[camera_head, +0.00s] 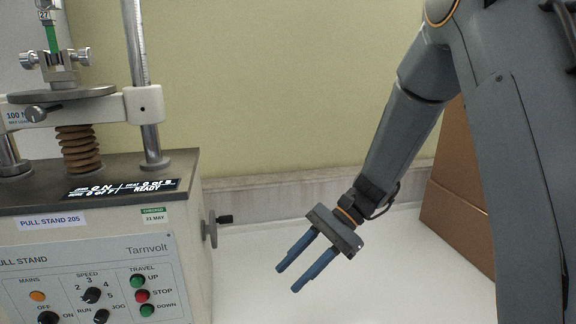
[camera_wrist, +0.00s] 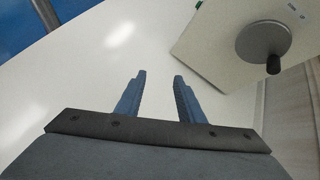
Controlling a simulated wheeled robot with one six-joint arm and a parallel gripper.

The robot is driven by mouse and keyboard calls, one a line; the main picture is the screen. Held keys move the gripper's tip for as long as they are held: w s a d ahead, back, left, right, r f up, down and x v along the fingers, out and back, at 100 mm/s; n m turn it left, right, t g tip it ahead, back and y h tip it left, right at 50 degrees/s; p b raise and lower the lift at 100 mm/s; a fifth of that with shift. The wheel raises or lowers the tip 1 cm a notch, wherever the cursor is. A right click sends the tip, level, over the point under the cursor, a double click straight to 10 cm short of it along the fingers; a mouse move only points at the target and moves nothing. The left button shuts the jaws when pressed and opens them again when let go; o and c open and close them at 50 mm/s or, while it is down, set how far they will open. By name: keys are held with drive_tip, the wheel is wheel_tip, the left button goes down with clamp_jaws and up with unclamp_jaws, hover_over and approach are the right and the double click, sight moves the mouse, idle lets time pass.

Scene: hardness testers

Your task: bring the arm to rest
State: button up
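My gripper (camera_head: 288,281) hangs from my grey arm over the white bench top, to the right of the pull stand (camera_head: 105,248). In the wrist view my gripper (camera_wrist: 160,75) has its two blue fingers apart with nothing between them. The fingers touch nothing that I can see. The pull stand is labelled "PULL STAND 205" and its display reads "READY". A green strip (camera_head: 51,38) is held in its clamp at the top left.
The pull stand's side handwheel (camera_head: 210,229) sticks out towards my gripper; the handwheel also shows in the wrist view (camera_wrist: 263,42). A brown box (camera_head: 458,190) stands behind my arm at the right. The white bench top (camera_head: 400,280) around my gripper is clear.

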drive_tip(key=s+d+f+n+t+h, duration=0.1)
drive_tip(key=s+d+n+h, duration=0.3)
drive_tip(key=d, duration=0.5)
drive_tip(key=s+d+f+n+t+h, duration=0.1)
drive_tip(key=s+d+n+t+h, duration=0.3)
drive_tip(key=d, duration=0.5)
drive_tip(key=s+n+h, duration=0.1)
drive_tip(key=s, duration=0.1)
drive_tip(key=shift+s, duration=0.35)
drive_tip(key=shift+s, duration=0.1)
drive_tip(key=shift+c, duration=0.5)
